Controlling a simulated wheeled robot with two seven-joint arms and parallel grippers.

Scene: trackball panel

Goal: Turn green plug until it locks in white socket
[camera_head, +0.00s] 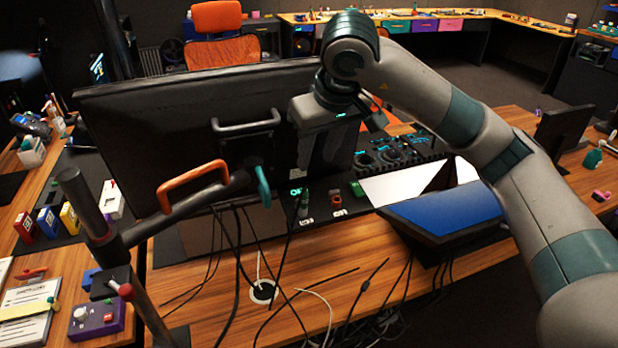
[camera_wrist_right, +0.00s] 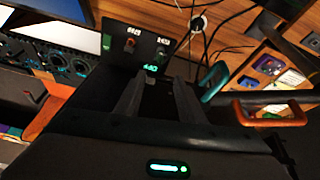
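My right gripper (camera_head: 325,160) points down above and behind the plug, in front of the monitor's right part. In the right wrist view its two fingers (camera_wrist_right: 158,85) are apart with nothing between them. My left gripper is not in view.
The large monitor (camera_head: 180,120) and an orange handle (camera_head: 193,185) are to the left. A blue-screened display (camera_head: 450,210) is to the right. Loose cables lie on the wooden desk (camera_head: 340,260) in front.

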